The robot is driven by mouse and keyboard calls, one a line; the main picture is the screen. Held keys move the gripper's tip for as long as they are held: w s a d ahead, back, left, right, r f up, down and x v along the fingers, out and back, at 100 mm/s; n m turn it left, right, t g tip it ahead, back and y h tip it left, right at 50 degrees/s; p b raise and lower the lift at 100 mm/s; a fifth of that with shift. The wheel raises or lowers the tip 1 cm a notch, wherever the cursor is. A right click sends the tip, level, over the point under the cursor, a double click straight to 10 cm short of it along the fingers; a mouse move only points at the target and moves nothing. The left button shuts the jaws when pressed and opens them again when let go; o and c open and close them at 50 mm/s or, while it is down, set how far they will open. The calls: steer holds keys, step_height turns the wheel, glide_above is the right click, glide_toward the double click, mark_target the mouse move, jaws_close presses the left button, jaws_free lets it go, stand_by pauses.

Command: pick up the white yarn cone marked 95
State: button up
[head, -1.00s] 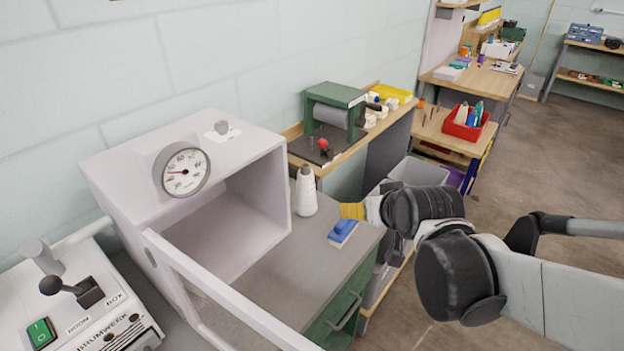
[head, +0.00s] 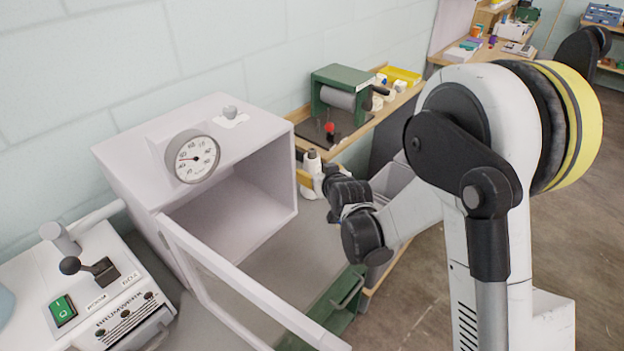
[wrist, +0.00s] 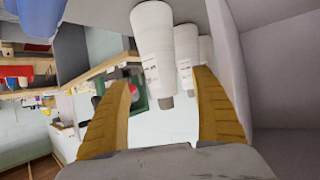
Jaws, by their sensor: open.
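Several white yarn cones stand close together on the grey worktop beside the open cabinet. In the wrist view, where the scene appears upside down, the nearest cone (wrist: 153,45) lies between the lines of my fingers, left of a second cone (wrist: 186,50); part of another shows behind it. Small print on the cones is too small to read, so I cannot tell which is marked 95. My gripper (wrist: 164,80) is open with nothing held. In the head view its yellow finger crosses in front of a cone (head: 312,161) and hides part of it.
The white cabinet (head: 215,115) with a dial stands close left of the cones, its door frame (head: 235,285) swung open. A green-framed roller device (head: 340,95) sits on the wooden bench behind. A blue object (wrist: 40,15) lies near in the wrist view.

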mark_target(315, 170)
steer(key=b+x, duration=0.2)
steer(key=x, duration=0.4)
steer(key=shift+s+f, duration=0.15)
steer(key=shift+f, duration=0.05)
steer(key=shift+r, duration=0.1)
steer(key=c, duration=1.5)
